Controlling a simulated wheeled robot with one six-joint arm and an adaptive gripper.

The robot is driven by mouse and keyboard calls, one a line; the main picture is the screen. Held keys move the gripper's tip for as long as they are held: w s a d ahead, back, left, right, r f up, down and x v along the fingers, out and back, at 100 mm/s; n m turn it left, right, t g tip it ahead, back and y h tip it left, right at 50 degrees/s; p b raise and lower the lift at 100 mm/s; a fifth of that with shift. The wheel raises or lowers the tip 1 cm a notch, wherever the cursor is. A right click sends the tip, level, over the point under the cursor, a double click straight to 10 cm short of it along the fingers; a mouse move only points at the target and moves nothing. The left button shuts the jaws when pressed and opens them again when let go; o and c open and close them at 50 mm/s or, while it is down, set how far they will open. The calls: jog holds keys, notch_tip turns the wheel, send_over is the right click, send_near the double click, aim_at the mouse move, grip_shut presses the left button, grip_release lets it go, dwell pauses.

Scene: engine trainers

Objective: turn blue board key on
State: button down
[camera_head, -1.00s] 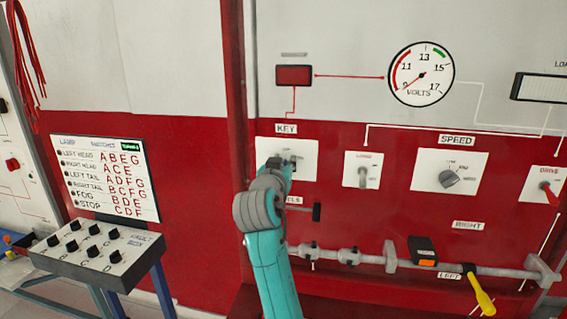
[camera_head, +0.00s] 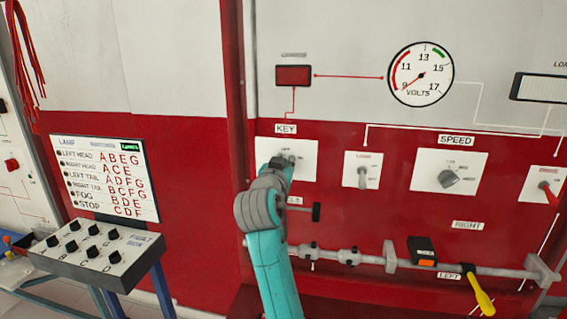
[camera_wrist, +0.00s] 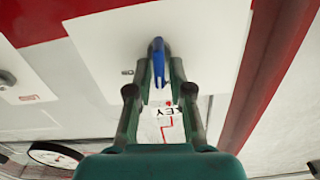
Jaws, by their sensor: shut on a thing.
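The key panel is a white plate (camera_head: 305,170) under the KEY label (camera_head: 286,128), on the red part of the board in the head view. My gripper (camera_head: 288,160) is at this plate and hides the key and part of the plate there. In the wrist view, the blue key (camera_wrist: 158,65) stands out from the white plate. The fingertips of my gripper (camera_wrist: 159,68) are on either side of the key and shut on it. The KEY label also shows in the wrist view (camera_wrist: 188,114), between and below the fingers.
A white switch plate (camera_head: 376,170) and the SPEED knob (camera_head: 449,178) are to the right. A grey rod (camera_head: 340,255) with a yellow-handled lever (camera_head: 482,295) runs below. The voltmeter (camera_head: 421,74) is above. A fault box (camera_head: 95,250) stands at the left.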

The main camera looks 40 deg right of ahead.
jog(key=m, duration=0.7)
jog(key=s+f+m, duration=0.1)
jog(key=m, duration=0.2)
jog(key=shift+d, duration=0.4)
jog(key=shift+m, duration=0.4)
jog(key=shift+f, duration=0.1)
jog(key=c, duration=1.3)
grip_release()
jog(key=shift+a, duration=0.1)
jog(key=shift+o, duration=0.2)
jog(key=v, duration=1.2)
